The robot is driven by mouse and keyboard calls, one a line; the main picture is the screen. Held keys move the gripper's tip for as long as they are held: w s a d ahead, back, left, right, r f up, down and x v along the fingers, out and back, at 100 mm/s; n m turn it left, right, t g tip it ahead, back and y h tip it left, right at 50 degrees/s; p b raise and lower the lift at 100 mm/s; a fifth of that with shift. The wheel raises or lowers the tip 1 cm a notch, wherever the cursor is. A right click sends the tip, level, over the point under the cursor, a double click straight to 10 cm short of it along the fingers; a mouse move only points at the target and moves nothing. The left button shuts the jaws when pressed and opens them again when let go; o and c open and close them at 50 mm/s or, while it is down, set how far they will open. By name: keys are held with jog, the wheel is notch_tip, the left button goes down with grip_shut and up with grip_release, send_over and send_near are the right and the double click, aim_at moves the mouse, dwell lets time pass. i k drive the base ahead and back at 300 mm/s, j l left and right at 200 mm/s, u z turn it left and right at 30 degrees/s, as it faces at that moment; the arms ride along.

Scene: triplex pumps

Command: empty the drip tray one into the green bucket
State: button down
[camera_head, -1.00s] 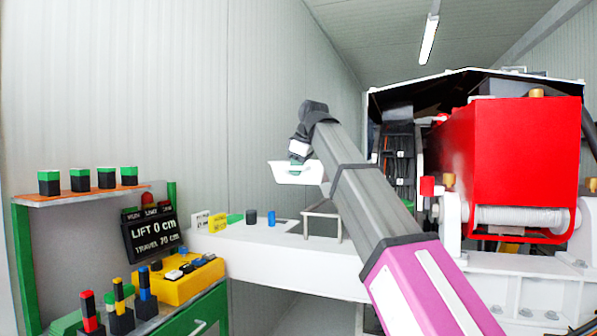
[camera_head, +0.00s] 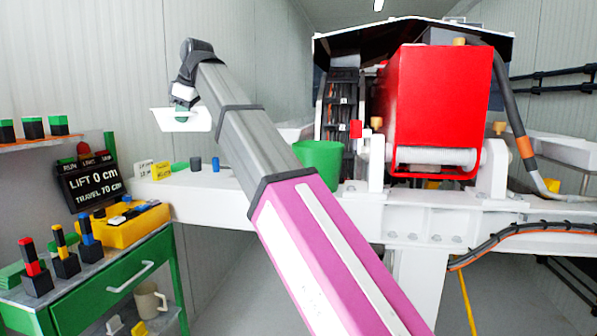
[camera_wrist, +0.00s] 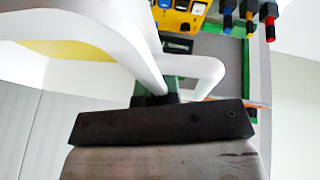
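A white drip tray (camera_head: 170,122) hangs at the end of my arm, in front of the left wall in the head view. My gripper (camera_head: 181,108) is shut on its handle side. In the wrist view the tray (camera_wrist: 125,38) fills the upper left, with a patch of yellow (camera_wrist: 70,50) in it. Its looped handle (camera_wrist: 210,72) passes by the green-tipped fingers (camera_wrist: 168,88), which are partly hidden. The green bucket (camera_head: 320,165) stands on the white skid behind my arm, which partly hides it; it is right of the tray and apart from it.
A red pump housing (camera_head: 435,105) stands right of the bucket. The green workbench (camera_head: 105,290) at left carries a yellow control box (camera_head: 125,226), coloured-top pieces and a lift display (camera_head: 90,184). Small blocks and cards stand on the white beam (camera_head: 205,200).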

aim_at(326, 155)
jog(key=u, duration=0.15)
jog(key=k+j, duration=0.25)
jog(key=k, duration=0.2)
jog(key=k+j, duration=0.25)
jog(key=k, duration=0.2)
